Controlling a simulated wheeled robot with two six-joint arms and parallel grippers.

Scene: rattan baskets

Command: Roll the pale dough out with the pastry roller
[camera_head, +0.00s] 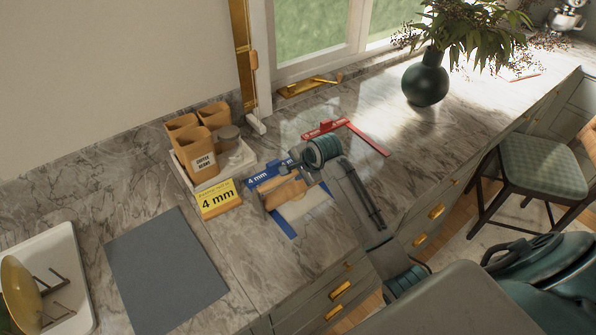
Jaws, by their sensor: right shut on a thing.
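The pale dough (306,207) lies flat on a blue mat (283,225) on the marble counter. The pastry roller (286,190) shows as a tan wooden piece over the upper left part of the dough. My right gripper (274,187) reaches in from the right and is shut on the roller. The gripper and wrist hide part of the roller and of the mat. I cannot tell whether the roller touches the dough. My left gripper is not in view.
A yellow "4 mm" card (218,200) stands left of the mat. Behind it is a white tray (242,160) with brown containers (201,155). A red frame (345,131) lies behind my wrist. A grey board (166,272) lies left; a dark vase (425,80) stands back right.

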